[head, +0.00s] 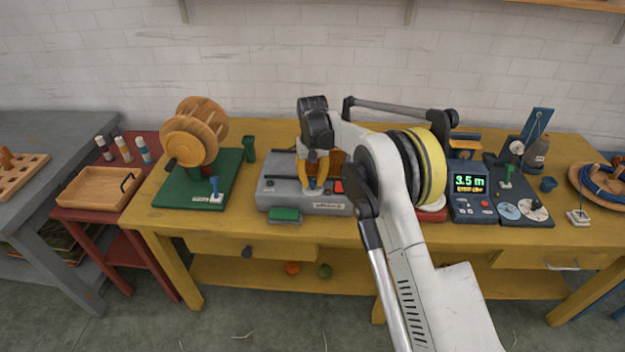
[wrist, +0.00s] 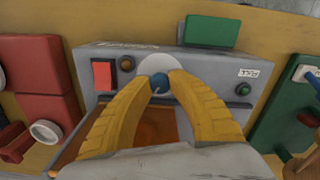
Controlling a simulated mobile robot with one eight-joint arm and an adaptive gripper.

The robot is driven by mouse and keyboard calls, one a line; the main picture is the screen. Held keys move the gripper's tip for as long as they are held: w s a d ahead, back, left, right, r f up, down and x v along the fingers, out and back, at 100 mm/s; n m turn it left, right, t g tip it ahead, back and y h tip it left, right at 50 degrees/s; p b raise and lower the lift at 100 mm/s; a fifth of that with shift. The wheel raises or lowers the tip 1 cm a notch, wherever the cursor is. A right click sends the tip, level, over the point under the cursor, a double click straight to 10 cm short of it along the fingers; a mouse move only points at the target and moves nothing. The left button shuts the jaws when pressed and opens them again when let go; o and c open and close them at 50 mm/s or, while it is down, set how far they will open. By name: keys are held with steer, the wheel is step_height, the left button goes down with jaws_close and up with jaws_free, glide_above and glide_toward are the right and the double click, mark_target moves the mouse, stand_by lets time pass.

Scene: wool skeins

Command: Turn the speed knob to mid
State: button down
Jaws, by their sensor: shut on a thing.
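The speed knob (wrist: 159,82) is small and blue with a pale pointer mark, and sits on a round white dial (wrist: 158,64) on the front panel of a grey machine (head: 277,197). The machine also fills the middle of the wrist view (wrist: 210,65). My gripper (wrist: 159,79) has its yellow fingers closed on both sides of the knob. In the head view my gripper (head: 317,185) points down at the machine and hides the knob. The dial's markings are too small to read.
A red switch (wrist: 103,75) and a brown button (wrist: 127,63) are beside the dial, with a green button (wrist: 243,89) on the other side. A green block (head: 286,214) lies before the machine. A wooden winder (head: 195,135) stands left; a display box (head: 468,190) stands right.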

mark_target(313, 181)
steer(key=n, duration=0.5)
steer(key=shift+n+p, duration=0.3)
stand_by(0.5)
steer(key=c, duration=1.2)
jaws_free()
step_height(313, 181, up, 12)
